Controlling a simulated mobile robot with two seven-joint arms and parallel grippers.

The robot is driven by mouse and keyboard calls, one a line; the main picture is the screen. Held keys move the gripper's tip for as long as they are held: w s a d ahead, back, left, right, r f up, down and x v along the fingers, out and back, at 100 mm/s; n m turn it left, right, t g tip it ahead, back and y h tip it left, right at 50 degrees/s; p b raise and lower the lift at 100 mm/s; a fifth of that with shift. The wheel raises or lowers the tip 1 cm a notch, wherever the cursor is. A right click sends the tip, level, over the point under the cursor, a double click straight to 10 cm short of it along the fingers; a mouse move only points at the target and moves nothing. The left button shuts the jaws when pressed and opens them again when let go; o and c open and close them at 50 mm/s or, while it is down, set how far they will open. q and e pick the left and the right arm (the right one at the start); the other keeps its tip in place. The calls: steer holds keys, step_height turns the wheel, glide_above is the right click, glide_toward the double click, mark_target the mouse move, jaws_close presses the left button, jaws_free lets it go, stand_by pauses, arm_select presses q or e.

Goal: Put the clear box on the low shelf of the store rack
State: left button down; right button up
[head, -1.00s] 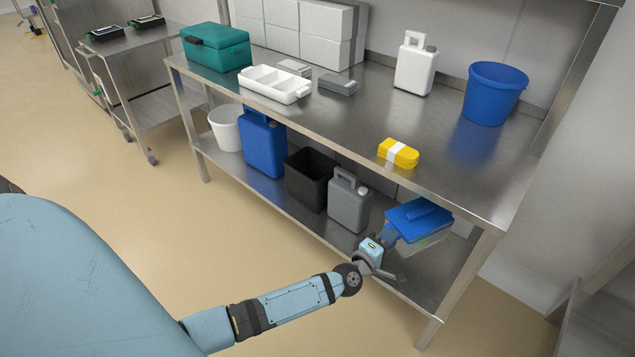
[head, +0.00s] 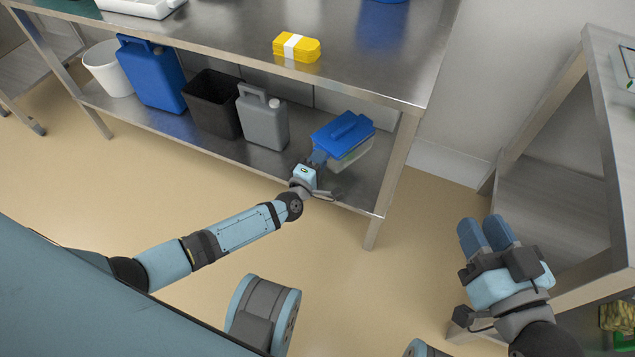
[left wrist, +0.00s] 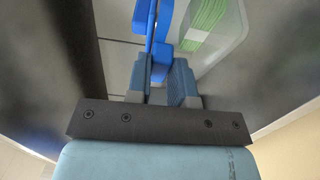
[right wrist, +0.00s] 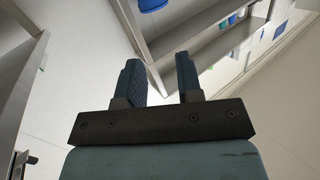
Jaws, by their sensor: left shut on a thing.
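The clear box (head: 352,158) has a blue lid with a raised handle. It is over the right end of the low shelf (head: 268,162) of the steel store rack, beneath the top. I cannot tell whether its base touches the shelf. My left gripper (head: 316,160) reaches in from the front and is shut on the blue handle, which shows between the fingers in the left wrist view (left wrist: 160,82). Something green shows through the clear wall there. My right gripper (head: 486,236) is open and empty, right of the rack; its parted fingers show in the right wrist view (right wrist: 160,80).
A grey canister (head: 263,120), a black bin (head: 212,105), a blue canister (head: 150,75) and a white bucket (head: 108,70) stand left of the box on the low shelf. The rack's front right leg (head: 390,180) is close. Another steel table (head: 600,90) stands at right.

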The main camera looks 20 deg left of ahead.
arm_select(q)
step_height(320, 180, down, 8)
steer(key=b, duration=0.3)
steer(key=shift+b, duration=0.4)
steer(key=shift+f, duration=0.2)
steer(key=shift+r, duration=0.15)
steer(key=c, duration=1.4)
jaws_free()
steer(key=shift+c, duration=0.2)
steer(key=o, duration=0.4)
arm_select(e)
steer(key=w+n, duration=0.1)
steer(key=w+d+n+t+y, duration=0.1)
steer(key=n, duration=0.1)
steer(key=shift+d+r+t, duration=0.2)
steer(key=shift+r+t, duration=0.1)
steer(key=shift+r, duration=0.05)
